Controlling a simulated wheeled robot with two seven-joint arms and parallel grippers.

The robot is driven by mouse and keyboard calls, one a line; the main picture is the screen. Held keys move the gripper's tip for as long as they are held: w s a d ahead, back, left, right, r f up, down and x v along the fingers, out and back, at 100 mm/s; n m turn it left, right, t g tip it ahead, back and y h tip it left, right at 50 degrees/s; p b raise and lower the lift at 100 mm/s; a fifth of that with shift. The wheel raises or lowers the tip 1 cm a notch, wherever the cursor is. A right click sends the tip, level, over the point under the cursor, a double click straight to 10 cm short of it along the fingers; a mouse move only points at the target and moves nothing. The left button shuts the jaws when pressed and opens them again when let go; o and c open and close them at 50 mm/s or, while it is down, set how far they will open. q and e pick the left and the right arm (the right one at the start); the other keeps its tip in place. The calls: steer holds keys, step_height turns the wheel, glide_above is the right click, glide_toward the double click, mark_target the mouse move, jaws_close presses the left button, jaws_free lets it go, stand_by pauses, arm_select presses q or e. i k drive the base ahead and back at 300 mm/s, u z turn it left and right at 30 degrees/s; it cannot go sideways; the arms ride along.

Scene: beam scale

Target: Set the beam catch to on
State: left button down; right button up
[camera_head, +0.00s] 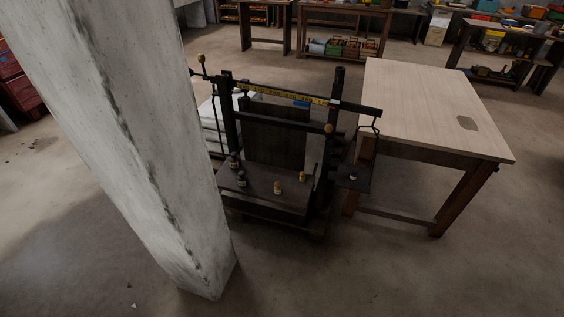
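A dark beam scale (338,105) stands upright on the floor near the middle of the view. Its beam (270,91) carries a yellow graduated strip and a small blue piece (301,103). A round brass-coloured knob (329,128) sits on the frame below the beam, towards the right. I cannot tell which part is the beam catch or how it is set. Several small dark and yellow weights stand on the platform (262,190). Neither of my grippers is in view.
A pale, stained pillar (150,140) stands close at the left, partly in front of the scale. A light wooden table (430,105) stands just right of it. The floor (390,275) in front is clear. Benches with bins (345,47) line the back.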

mark_target(329, 128)
steer(key=u, duration=0.2)
steer(key=k, duration=0.35)
steer(key=z, duration=0.85)
steer(key=i, duration=0.75)
steer(key=z, duration=0.75)
steer(key=i, duration=0.5)
steer(key=u, duration=0.05)
